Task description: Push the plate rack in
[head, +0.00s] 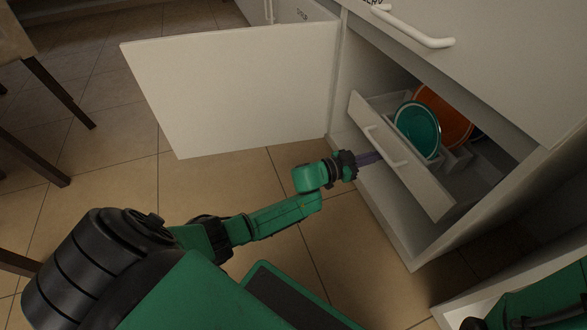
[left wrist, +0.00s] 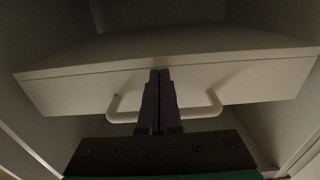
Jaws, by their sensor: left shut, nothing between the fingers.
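The plate rack (head: 432,192) is a white pull-out drawer with a handle, inside an open lower cabinet. It stands partly out. A teal plate (head: 417,130) and an orange plate (head: 443,117) stand upright in it. My left gripper (head: 370,158) is shut and empty, its purple fingers at the rack's front by the handle. In the left wrist view the shut fingers (left wrist: 159,90) overlap the middle of the white handle (left wrist: 205,111), pointing at the front panel (left wrist: 235,82). Whether they touch it I cannot tell. My right gripper is out of view.
The cabinet door (head: 235,85) stands open to the left of the rack. A closed drawer with a white handle (head: 412,30) is above. Table or chair legs (head: 58,90) stand at the far left. The tiled floor (head: 225,180) between is clear.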

